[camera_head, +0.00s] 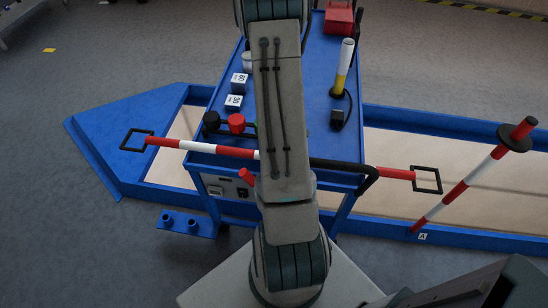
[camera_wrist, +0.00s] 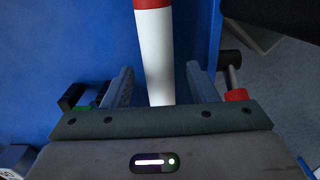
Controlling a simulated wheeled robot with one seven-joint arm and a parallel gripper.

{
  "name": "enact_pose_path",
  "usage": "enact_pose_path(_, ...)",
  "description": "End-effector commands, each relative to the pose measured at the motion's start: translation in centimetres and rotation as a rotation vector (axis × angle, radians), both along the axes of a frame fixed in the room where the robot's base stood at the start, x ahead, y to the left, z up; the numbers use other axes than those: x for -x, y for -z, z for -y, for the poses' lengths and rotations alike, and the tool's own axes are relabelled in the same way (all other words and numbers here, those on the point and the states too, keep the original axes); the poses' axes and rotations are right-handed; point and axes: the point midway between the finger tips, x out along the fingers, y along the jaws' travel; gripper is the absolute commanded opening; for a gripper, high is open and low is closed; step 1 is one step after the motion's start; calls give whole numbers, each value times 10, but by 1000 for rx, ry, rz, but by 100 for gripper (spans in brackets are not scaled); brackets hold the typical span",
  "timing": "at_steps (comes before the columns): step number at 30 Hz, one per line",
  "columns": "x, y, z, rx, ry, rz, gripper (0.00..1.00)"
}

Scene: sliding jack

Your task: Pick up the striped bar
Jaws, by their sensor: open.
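A red-and-white striped bar (camera_head: 222,150) runs left to right along the near edge of the blue cart in the head view. Each end carries a black square loop, and my arm hides part of its middle. In the wrist view a round red-and-white bar (camera_wrist: 154,50) stands between the two fingers of my gripper (camera_wrist: 160,85), white near the palm and red farther up. The fingers are apart, with gaps on both sides of it. My gripper is hidden behind my arm in the head view. I cannot tell from the pictures whether it touches the bar.
The blue cart (camera_head: 300,130) carries white number blocks (camera_head: 234,101), black and red knobs (camera_head: 236,122), a white-and-yellow baton (camera_head: 344,65) and a red box (camera_head: 339,18). Another striped pole (camera_head: 470,182) with a black disc leans at the right.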

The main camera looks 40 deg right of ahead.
Motion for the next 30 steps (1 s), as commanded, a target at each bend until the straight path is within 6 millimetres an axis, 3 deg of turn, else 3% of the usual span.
enact_pose_path(8,0,3,0,1,-1,1,53)
enact_pose_path(14,0,3,0,1,-1,1,0)
enact_pose_path(24,-1,1,0,1,-1,2,0)
enact_pose_path(30,-1,-11,1,2,-2,3,0)
